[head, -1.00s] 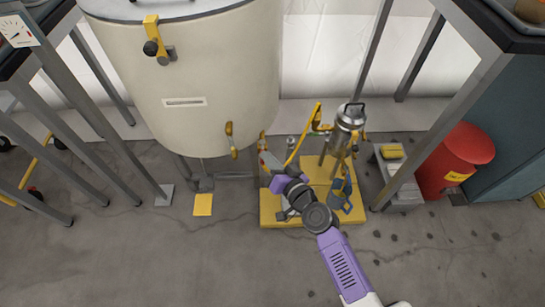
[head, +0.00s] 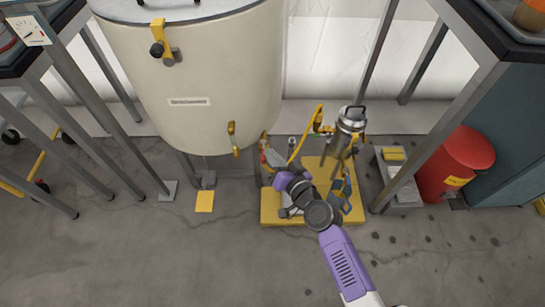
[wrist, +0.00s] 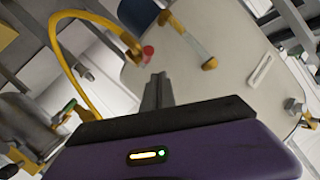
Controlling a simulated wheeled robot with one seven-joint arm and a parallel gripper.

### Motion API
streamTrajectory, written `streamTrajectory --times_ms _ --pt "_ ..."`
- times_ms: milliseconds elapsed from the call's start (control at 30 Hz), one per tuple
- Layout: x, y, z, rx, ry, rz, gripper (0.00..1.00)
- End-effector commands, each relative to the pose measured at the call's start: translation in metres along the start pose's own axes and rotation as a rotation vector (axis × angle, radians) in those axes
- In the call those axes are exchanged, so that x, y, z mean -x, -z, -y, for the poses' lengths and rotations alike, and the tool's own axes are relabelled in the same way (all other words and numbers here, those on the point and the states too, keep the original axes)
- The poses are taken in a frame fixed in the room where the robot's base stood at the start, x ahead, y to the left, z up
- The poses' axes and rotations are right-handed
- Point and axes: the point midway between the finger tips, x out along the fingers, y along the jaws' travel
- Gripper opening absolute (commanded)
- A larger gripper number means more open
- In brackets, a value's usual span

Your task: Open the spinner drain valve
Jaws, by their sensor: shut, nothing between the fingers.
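A large cream tank (head: 190,65) stands at the upper left. A yellow-handled lever (head: 233,138) hangs low on its front; a yellow-ended handle, seemingly the same lever, shows in the wrist view (wrist: 196,42). Which fitting is the spinner drain valve, I cannot tell for sure. My gripper (wrist: 157,90) is shut and empty, pointing toward the tank. In the wrist view a red-tipped fitting (wrist: 148,52) lies just beyond the fingertips, at the end of a yellow hose (wrist: 62,50). Contact with it cannot be made out. In the head view my gripper (head: 270,152) is right of the lever, apart from it.
A steel vessel (head: 350,122) stands on a yellow platform (head: 270,210) close beside my arm. A grey table leg (head: 405,165) and a red bin (head: 462,160) are to the right. More metal frame legs stand left. The floor in front is clear.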

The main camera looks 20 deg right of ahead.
Motion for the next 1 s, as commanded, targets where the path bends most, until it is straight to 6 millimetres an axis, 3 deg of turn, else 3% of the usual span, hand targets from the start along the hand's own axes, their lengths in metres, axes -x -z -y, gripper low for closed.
streamTrajectory --times_ms 33,300,500,700,1000 --pt "0.001 0.018 0.008 0.001 0.0 -0.005 0.0" --pt "0.053 0.003 0.021 0.0 -0.002 -0.007 0.0" --pt "0.081 -0.003 0.029 -0.001 -0.003 -0.009 0.0" --pt "0.092 -0.004 0.033 0.0 -0.003 -0.011 0.0" --pt "0.093 -0.003 0.033 -0.012 -0.005 -0.016 0.0"
